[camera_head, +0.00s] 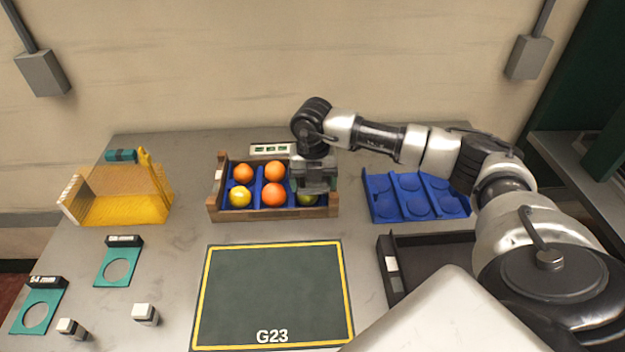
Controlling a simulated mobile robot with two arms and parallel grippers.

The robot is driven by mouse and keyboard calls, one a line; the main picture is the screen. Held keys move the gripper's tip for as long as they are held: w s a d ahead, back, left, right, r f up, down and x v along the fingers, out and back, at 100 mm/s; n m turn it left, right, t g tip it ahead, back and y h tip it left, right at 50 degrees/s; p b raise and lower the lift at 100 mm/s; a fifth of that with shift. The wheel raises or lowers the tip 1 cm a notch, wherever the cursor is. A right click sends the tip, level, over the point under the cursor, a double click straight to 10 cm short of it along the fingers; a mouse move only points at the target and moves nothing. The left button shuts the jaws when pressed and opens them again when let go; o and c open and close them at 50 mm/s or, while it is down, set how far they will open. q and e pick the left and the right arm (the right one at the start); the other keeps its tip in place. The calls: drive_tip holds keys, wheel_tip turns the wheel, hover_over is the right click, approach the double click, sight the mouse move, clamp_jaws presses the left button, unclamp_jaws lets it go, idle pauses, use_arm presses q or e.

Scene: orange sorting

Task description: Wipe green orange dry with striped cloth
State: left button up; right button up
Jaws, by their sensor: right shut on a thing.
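A wooden crate (270,213) with a blue insert stands at the back middle of the table. The green orange (308,200) is in its front right place, mostly hidden by my right gripper (314,190). The gripper points down over that place and appears shut on the green orange; its fingertips are hard to see. I cannot make out a striped cloth. My left gripper is not in view.
The crate also holds several oranges (274,193) and a yellow fruit (240,197). A blue tray (372,207) and a dark tray (383,252) lie right. A green mat (272,290) is bare in front. Teal ring gauges (118,250) and a yellow holder (118,209) are left.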

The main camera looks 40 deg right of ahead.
drive_tip(key=shift+w+a, duration=0.35)
drive_tip(key=shift+a, duration=0.2)
drive_tip(key=shift+w+a, duration=0.3)
drive_tip(key=shift+a, duration=0.2)
drive_tip(key=shift+s+d, duration=0.4)
drive_tip(key=shift+d, duration=0.25)
drive_tip(key=shift+r, duration=0.1)
drive_tip(key=shift+r+p, duration=2.3)
drive_tip(key=shift+r, duration=1.2)
drive_tip(key=shift+f, duration=0.1)
